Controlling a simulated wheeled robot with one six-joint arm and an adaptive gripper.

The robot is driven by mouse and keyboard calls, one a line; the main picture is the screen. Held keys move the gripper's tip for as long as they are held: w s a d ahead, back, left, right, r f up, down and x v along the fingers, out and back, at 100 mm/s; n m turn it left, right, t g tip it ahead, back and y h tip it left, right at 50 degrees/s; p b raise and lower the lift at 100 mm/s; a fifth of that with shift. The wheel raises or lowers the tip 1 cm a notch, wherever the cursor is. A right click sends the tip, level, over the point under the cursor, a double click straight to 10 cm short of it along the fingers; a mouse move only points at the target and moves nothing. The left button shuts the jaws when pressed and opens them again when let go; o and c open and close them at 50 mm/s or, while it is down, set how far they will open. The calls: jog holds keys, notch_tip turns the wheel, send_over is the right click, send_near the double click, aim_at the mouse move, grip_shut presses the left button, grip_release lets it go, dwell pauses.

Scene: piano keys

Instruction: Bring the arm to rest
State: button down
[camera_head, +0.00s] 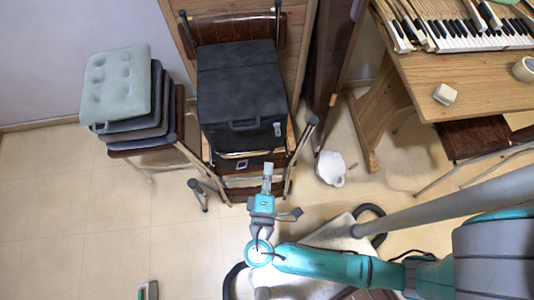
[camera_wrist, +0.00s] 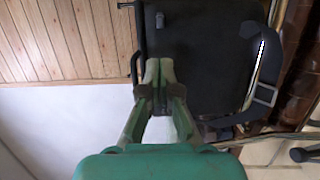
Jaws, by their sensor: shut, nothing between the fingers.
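My gripper (camera_head: 267,170) is at the end of my teal arm, in the lower middle of the head view, and points toward the top of the picture. In the wrist view my gripper (camera_wrist: 159,70) has its fingertips together, with nothing between them. In the head view its tips lie just below the front of a chair (camera_head: 222,195) bearing a black case (camera_head: 240,85). I cannot tell whether it touches the chair. In the wrist view the black case (camera_wrist: 205,65) fills the area behind and right of the fingers.
A stool (camera_head: 175,140) with stacked cushions (camera_head: 118,85) stands at left. A wooden table (camera_head: 480,90) with piano keys (camera_head: 470,38) is at upper right. A white object (camera_head: 330,168) lies on the floor. The tiled floor at lower left is mostly clear.

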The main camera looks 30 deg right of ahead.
jog(key=shift+v, duration=1)
jog(key=s+d+f+n+g+y, duration=0.1)
jog(key=s+d+f+g+y, duration=0.25)
jog(key=d+f, duration=0.35)
jog(key=s+f+m+g+y, duration=0.1)
jog(key=s+f+m+y, duration=0.1)
jog(key=s+y, duration=0.4)
jog(key=s+r+m+t, duration=0.2)
jog(key=s+r+m, duration=0.2)
jog(key=r, duration=0.6)
jog(key=s+a+r+m+t+y, duration=0.1)
jog(key=s+r+m+t, duration=0.2)
jog(key=r, duration=0.7)
jog(key=s+m, duration=0.2)
jog(key=shift+a+r+m, duration=0.25)
jog(key=shift+r+m, duration=0.05)
jog(key=shift+m, duration=0.1)
